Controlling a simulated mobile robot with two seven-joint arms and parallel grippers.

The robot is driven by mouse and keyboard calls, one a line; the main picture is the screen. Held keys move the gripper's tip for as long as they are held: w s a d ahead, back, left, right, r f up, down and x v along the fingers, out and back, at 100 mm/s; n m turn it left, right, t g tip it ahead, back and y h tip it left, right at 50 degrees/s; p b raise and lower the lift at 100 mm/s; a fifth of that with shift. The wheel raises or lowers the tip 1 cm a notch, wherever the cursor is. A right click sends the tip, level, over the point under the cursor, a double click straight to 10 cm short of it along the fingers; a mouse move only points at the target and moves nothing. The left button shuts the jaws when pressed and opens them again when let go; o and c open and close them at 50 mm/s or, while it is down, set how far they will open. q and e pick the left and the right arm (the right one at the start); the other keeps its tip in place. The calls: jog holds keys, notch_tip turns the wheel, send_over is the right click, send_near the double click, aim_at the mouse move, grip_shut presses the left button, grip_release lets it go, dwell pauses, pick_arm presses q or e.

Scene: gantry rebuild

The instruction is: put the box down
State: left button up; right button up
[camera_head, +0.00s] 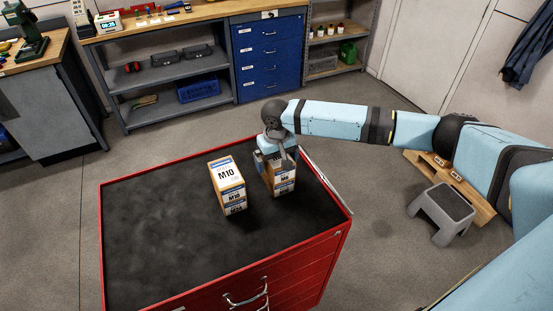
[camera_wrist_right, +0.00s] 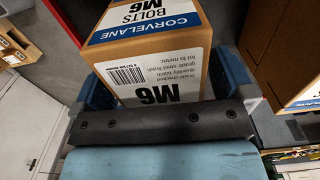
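The M6 bolts box (camera_wrist_right: 150,55) is a brown carton with a white and blue label. My right gripper (camera_head: 278,152) reaches down over it, above the right part of the red cabinet's black top (camera_head: 160,225). In the right wrist view the box sits between the two blue fingers, and the gripper (camera_wrist_right: 160,85) looks shut on it. In the head view a labelled carton front (camera_head: 285,188) shows under the gripper; I cannot tell whether the held box rests on another carton. My left gripper is not in view.
An M10 carton stack (camera_head: 227,180) stands just left of the held box. The left and front of the cabinet top are clear. A grey step stool (camera_head: 443,212) and a wooden pallet (camera_head: 480,208) are on the floor at right. A workbench (camera_head: 160,25) with blue drawers (camera_head: 268,55) stands behind.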

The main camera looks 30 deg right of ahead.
jog(key=shift+r, duration=0.15)
notch_tip(320, 180, up, 12)
jog(key=b, duration=0.2)
dwell(0.6)
